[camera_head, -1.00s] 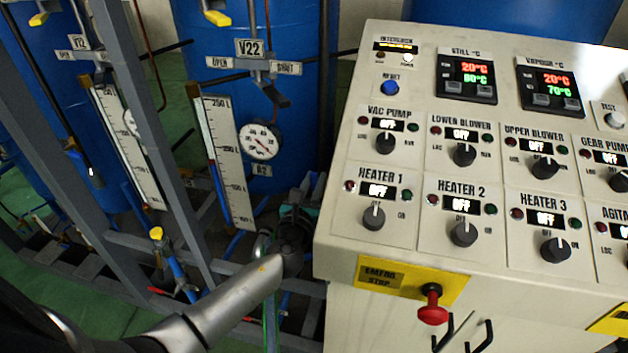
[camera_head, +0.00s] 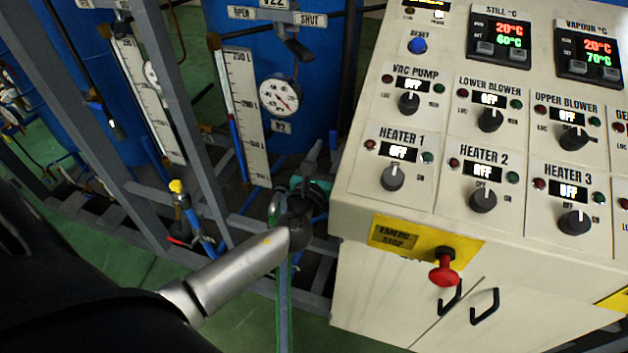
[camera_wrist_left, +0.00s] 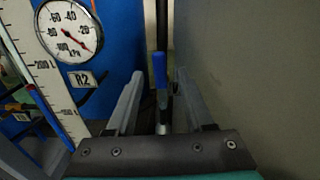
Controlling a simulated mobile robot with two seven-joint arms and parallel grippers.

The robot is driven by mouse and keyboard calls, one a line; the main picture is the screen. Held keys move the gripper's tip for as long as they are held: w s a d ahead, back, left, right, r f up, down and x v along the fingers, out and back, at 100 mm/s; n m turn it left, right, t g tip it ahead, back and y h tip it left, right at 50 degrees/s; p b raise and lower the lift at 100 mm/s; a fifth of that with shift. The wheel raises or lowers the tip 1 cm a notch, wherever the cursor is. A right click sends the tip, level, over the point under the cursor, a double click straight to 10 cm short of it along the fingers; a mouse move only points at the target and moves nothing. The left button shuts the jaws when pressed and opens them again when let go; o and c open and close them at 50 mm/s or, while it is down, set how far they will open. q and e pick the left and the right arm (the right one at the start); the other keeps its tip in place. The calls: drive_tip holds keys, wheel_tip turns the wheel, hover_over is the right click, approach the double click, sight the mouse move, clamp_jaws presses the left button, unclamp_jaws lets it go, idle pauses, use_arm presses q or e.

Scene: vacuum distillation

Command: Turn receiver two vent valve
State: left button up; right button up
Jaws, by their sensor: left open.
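My left gripper (camera_head: 322,152) reaches in beside the control panel's left side, low in front of the blue receiver tank. In the left wrist view its two grey fingers (camera_wrist_left: 160,80) are apart. A blue lever handle (camera_wrist_left: 158,70) stands upright in the gap between them; I cannot tell whether it is between the fingers or beyond them, and no contact shows. The tank's tag, R2 (camera_wrist_left: 82,80), hangs under a round gauge (camera_wrist_left: 68,32). In the head view, a grey lever (camera_head: 293,45) sits under the V22 plate. No label names the vent valve. My right gripper is out of view.
The control panel (camera_head: 370,215) with knobs and a red emergency stop (camera_head: 444,270) stands close on the right. A grey frame post (camera_head: 185,120) and a white level scale (camera_head: 246,115) are left of the gripper. A yellow-tipped valve (camera_head: 177,187) is lower left.

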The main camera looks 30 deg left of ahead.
use_arm(q)
drive_tip(key=b+v, duration=0.1)
drive_tip(key=v, duration=1)
drive_tip(key=shift+s, duration=0.2)
drive_tip(key=s+f+n+g+h+b, duration=0.1)
drive_tip(key=s+f+n+g+b, duration=0.2)
drive_tip(key=f, duration=0.9)
drive_tip(key=s+a+f+n+g+b, duration=0.1)
drive_tip(key=s+f+n+g, duration=0.4)
drive_tip(key=f, duration=0.7)
drive_tip(key=s+f+n+g+h+b, duration=0.1)
drive_tip(key=s+f+n+b, duration=0.3)
drive_tip(key=f, duration=0.8)
drive_tip(key=s+d+f+n+g+h+b, duration=0.1)
drive_tip(key=s+d+f+n+g+b, duration=0.1)
drive_tip(key=s+f+n, duration=0.7)
drive_tip(key=s+d+f+n+g+h+b, duration=0.1)
drive_tip(key=s+d+f+n+g, duration=0.3)
drive_tip(key=s+f+n, duration=0.5)
drive_tip(key=s+f+g+b, duration=0.1)
drive_tip(key=s+f, duration=0.2)
drive_tip(key=s, duration=0.1)
drive_tip(key=shift+s+b, duration=0.3)
drive_tip(key=shift+b, duration=0.1)
drive_tip(key=shift+w+f, duration=0.1)
drive_tip(key=shift+w, duration=0.05)
